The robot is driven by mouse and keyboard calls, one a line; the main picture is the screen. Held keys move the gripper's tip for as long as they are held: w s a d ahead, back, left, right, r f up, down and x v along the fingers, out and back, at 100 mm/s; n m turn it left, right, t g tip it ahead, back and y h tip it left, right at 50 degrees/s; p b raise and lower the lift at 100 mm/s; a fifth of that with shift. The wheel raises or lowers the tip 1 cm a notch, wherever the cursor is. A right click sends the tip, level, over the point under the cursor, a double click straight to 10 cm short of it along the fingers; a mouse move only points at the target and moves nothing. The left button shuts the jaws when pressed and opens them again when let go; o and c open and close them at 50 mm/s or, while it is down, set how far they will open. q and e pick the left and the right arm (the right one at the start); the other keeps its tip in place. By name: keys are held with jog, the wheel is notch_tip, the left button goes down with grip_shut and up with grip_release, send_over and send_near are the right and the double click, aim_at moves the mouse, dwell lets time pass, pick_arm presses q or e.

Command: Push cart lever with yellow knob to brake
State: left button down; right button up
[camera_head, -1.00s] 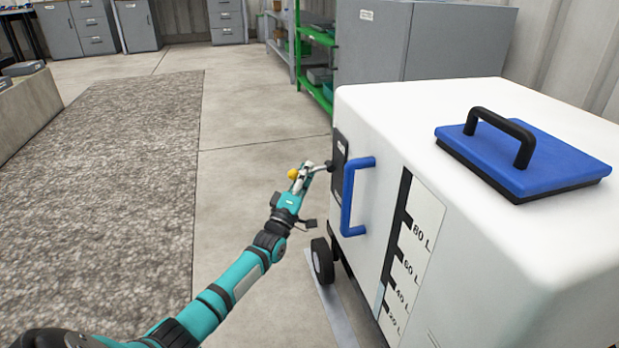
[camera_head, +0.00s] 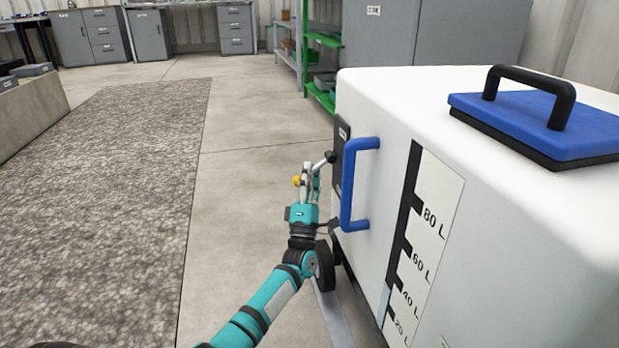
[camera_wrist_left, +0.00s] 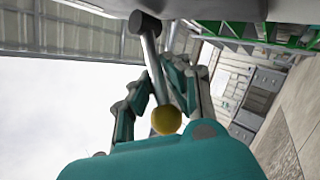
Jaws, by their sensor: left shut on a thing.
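The white cart (camera_head: 400,105) fills the right of the head view. Its lever has a black pivot (camera_head: 330,157) on the dark side plate (camera_head: 342,160) and a yellow knob (camera_head: 297,181) at the free end. In the left wrist view, the silver lever rod (camera_wrist_left: 153,65) runs from the black pivot down to the yellow knob (camera_wrist_left: 166,120). My left gripper (camera_head: 309,178) is shut on the lever, its fingers on both sides of the rod near the knob. The exact finger contact is partly hidden. My right gripper is not in view.
A blue handle (camera_head: 348,190) stands out from the cart just right of my left gripper. A black wheel (camera_head: 324,268) is below, beside my arm. A blue lid (camera_head: 540,115) lies on top. Open floor (camera_head: 235,210) and a grey mat (camera_head: 100,200) are to the left.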

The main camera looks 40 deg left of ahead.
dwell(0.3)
pick_arm(q)
jog(key=c, duration=1.3)
grip_release()
jog(key=v, duration=1.2)
